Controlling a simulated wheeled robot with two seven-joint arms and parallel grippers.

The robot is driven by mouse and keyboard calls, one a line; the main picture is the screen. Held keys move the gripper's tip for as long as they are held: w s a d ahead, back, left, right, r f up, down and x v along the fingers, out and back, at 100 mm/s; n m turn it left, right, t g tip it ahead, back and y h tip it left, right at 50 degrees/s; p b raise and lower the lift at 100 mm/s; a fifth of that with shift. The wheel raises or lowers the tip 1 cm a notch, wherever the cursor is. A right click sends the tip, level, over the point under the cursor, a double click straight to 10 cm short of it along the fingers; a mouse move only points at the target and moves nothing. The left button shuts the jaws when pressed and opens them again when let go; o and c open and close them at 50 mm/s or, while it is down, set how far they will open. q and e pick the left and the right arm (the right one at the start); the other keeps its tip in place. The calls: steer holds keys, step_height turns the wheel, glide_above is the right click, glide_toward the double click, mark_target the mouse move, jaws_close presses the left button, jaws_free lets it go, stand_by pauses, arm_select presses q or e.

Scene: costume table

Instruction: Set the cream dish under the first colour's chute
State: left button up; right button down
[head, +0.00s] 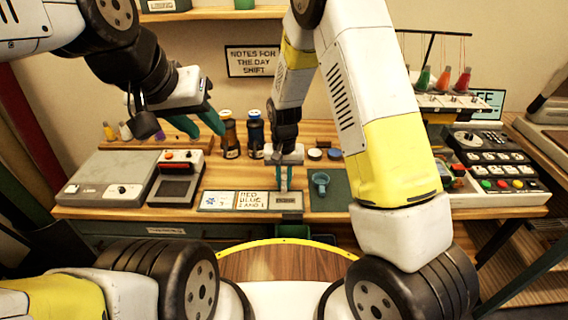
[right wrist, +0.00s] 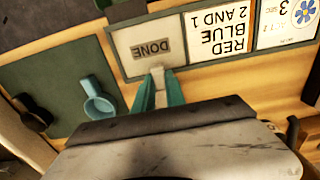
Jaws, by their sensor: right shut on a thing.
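My right gripper (head: 284,186) points down over the DONE panel (head: 292,200) at the table's front middle. In the right wrist view its teal fingers (right wrist: 158,92) are shut on a small pale thing (right wrist: 158,76), mostly hidden. I cannot tell whether this is the cream dish. No other cream dish is clearly seen. A card (head: 253,200) beside the panel reads "RED BLUE 2 AND 1". A rack at the right holds green, orange and red hanging cones (head: 444,79); I cannot make out which part is a chute.
A blue cup (head: 320,181) stands on a dark green mat (head: 336,198), right of the panel. Dark bottles (head: 230,138) stand behind the panel. Grey machines (head: 105,178) fill the left side; a button console (head: 495,158) stands at the right. My right arm hides part of the table.

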mark_target(284, 171)
steer(key=shift+w+f, duration=0.2)
steer(key=shift+w, duration=2.95)
steer(key=shift+f, duration=0.6)
steer(key=c, duration=1.3)
jaws_free()
steer(key=shift+r, duration=2.25)
steer(key=shift+s+r, duration=0.5)
steer(key=shift+s, duration=0.5)
steer(key=shift+s+r, duration=0.5)
steer(key=shift+s, duration=0.55)
steer(key=shift+s+r, duration=0.5)
steer(key=shift+s, duration=0.5)
